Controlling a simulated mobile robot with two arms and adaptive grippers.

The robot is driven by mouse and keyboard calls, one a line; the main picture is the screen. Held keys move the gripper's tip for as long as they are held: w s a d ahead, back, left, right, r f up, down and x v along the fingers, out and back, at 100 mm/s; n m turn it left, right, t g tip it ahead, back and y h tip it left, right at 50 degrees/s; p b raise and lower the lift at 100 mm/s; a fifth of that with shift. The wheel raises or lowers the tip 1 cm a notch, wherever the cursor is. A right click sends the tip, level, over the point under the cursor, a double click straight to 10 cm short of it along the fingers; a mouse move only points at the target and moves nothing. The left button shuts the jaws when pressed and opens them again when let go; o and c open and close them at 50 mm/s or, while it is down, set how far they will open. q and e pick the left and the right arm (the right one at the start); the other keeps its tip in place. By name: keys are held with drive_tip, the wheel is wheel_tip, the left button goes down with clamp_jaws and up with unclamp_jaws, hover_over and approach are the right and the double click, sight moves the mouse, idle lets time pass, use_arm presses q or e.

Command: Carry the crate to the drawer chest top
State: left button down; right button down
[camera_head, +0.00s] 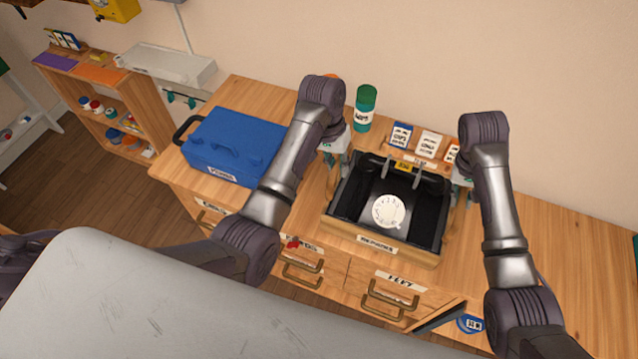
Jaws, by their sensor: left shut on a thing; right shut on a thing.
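The crate (398,247) is a wooden box with a dark inside and a label on its front. It is at or just above the drawer chest top (540,240); I cannot tell whether it touches. A dark dial phone (388,188) with a white dial lies in it. My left gripper (336,165) is shut on the crate's left side. My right gripper (460,190) is shut on its right side. The fingertips are partly hidden by my arms and the crate.
A blue case (235,143) with a dark handle stands left of the crate. A green-capped bottle (364,110) and small labelled boxes (428,145) stand behind it. The chest top is clear at the right. A blue round object (470,324) shows near the lower drawers.

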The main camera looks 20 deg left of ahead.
use_arm(q)
drive_tip(key=c, duration=1.1)
unclamp_jaws()
drive_tip(key=shift+s, duration=0.15)
use_arm(e)
drive_tip(key=c, duration=1.1)
unclamp_jaws()
drive_tip(key=shift+s, duration=0.1)
